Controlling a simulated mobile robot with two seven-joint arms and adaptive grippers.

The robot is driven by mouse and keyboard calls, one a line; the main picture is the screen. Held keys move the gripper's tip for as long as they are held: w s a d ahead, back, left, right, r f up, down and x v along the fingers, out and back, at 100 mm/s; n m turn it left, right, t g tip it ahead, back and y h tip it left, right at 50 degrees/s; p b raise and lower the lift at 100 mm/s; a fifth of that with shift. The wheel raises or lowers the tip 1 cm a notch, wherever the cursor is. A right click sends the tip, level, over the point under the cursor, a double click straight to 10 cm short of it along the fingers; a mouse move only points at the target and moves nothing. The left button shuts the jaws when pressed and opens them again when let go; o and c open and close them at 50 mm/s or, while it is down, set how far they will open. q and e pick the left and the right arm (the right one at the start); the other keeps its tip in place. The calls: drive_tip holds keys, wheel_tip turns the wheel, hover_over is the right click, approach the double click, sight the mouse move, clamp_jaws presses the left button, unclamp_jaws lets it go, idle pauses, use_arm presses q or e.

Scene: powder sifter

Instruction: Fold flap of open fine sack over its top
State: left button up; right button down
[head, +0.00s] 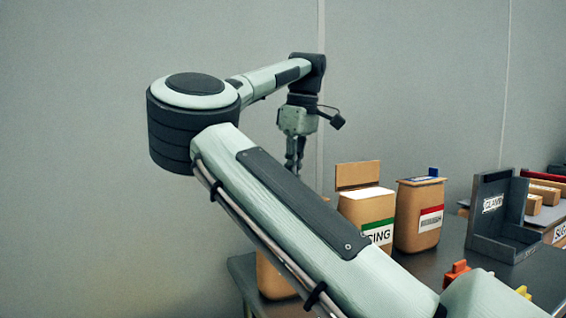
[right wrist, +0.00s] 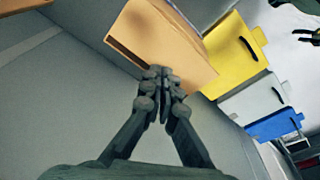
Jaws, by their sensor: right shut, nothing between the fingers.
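A tan sack with a green label reading "CING" (head: 366,208) stands open on the table, its flap (head: 358,174) upright at the back and a pale top showing. Another tan sack (head: 273,279) stands left of it, mostly hidden behind my arm. I cannot read which one is the fine sack. My right gripper (head: 294,168) is shut and empty, pointing down above and left of the green-labelled sack, its tips partly behind my arm. In the right wrist view, the shut fingertips (right wrist: 166,76) overlap a tan sack panel (right wrist: 160,42); contact is unclear. My left gripper is not in view.
A closed tan sack with a red label (head: 418,217) and blue clip stands to the right. Beyond it are a dark grey stand (head: 490,215) and small tan blocks (head: 547,193). Orange (head: 456,271) and yellow (head: 523,292) pieces lie in front. A wall stands behind.

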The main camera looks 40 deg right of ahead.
drive_tip(key=shift+r+p, duration=1)
drive_tip(key=shift+r, duration=0.7)
wheel_tip(320, 180, up, 4)
drive_tip(key=shift+f, duration=0.15)
drive_tip(key=shift+f, duration=0.1)
